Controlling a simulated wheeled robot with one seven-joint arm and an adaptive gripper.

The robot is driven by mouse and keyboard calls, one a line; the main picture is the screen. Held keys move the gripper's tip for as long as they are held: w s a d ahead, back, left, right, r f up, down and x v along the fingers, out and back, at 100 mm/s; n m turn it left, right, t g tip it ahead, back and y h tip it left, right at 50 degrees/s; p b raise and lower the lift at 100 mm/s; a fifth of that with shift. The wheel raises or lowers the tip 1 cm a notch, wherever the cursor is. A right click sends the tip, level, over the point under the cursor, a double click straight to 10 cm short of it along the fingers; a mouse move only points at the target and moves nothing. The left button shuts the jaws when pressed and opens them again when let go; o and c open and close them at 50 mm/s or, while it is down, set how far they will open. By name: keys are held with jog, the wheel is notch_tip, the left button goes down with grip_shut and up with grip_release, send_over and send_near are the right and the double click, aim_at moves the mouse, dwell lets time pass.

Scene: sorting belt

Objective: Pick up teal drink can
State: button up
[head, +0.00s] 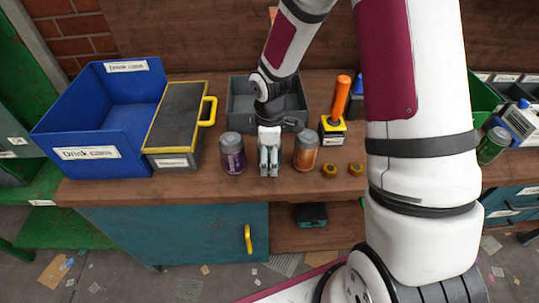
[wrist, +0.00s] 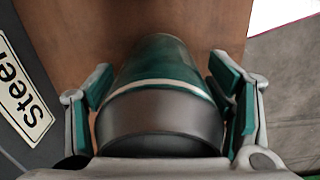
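The teal drink can (wrist: 160,65) shows in the wrist view, with a pale band and a dark grey end nearest the camera. My gripper (wrist: 170,105) has one finger on each side of it. Narrow strips of brown show between the can and the fingers, so the fingers look open around it, not pressed on it. In the head view, my gripper (head: 269,168) points down at the wooden bench, between a purple can (head: 232,155) and an orange can (head: 306,151). I cannot make out the teal can there; the gripper seems to hide it.
A grey bin (head: 237,100) stands behind my gripper. A blue bin (head: 95,133) and a yellow-edged dark box (head: 177,115) stand left. Right are an orange-handled tool (head: 341,97), two yellow nuts (head: 329,170) and a green can (head: 492,145). The bench's front edge is close.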

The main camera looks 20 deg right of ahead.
jog(key=c, duration=0.5)
jog(key=shift+r, duration=0.1)
